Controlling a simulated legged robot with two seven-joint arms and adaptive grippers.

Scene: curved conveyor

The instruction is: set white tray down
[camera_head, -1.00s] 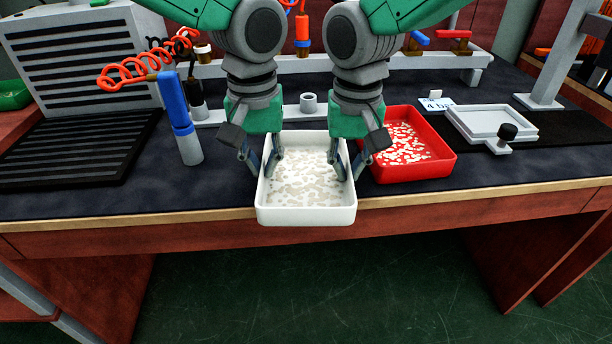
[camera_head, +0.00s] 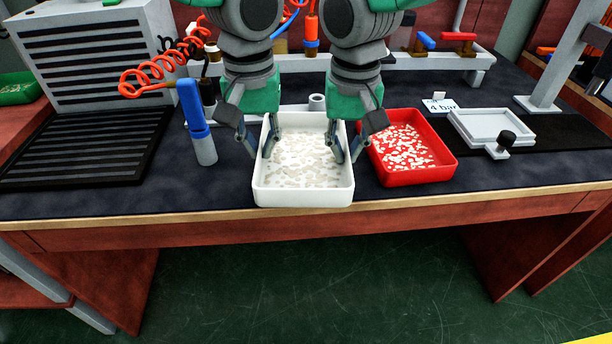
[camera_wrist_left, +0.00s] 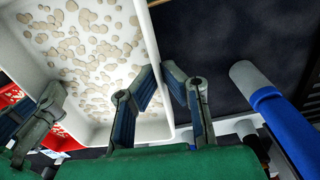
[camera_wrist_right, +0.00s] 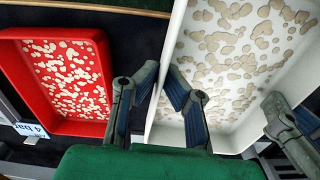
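The white tray (camera_head: 303,196), holding pale flat pieces, appears to rest level on the dark bench top, just behind its front edge. My left gripper (camera_head: 261,157) is at the tray's left wall, one finger inside and one outside. In the left wrist view, a gap shows between its fingertips (camera_wrist_left: 159,69), beside the tray wall (camera_wrist_left: 153,55). My right gripper (camera_head: 347,160) straddles the right wall in the same way. In the right wrist view, its fingertips (camera_wrist_right: 162,66) are apart, with a gap to the wall. The contact under the tray is hidden.
A red tray (camera_head: 418,179) with similar pieces stands close to the right. A blue and white cylinder (camera_head: 197,120) stands upright at left, near my left gripper. A white fixture with a black knob (camera_head: 506,138) is further right. Dark bench surface is clear at front left.

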